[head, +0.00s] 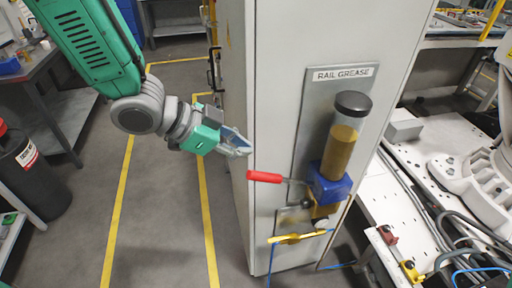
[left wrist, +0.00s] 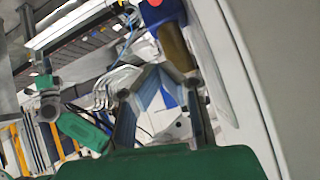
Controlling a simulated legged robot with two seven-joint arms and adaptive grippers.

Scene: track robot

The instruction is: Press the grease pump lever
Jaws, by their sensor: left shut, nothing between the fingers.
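The grease pump (head: 331,187) is mounted on a grey plate on the cabinet side. It has a blue body, an amber reservoir (head: 340,152) with a black cap, and a lever with a red handle (head: 264,177) sticking out to the left, nearly level. My left gripper (head: 246,148) is shut and empty, just above and left of the red handle, and looks apart from it. In the left wrist view its fingertips (left wrist: 165,68) come together, with the blue pump body (left wrist: 158,12) and an amber part (left wrist: 177,46) beyond them. My right gripper is not in view.
The cabinet (head: 272,75) carries a "RAIL GREASE" label (head: 343,74); its front edge is close to my left gripper. A yellow bracket (head: 300,237) with a blue hose sits below the pump. A white bench with cables (head: 425,185) stands right. Floor left of the cabinet is clear.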

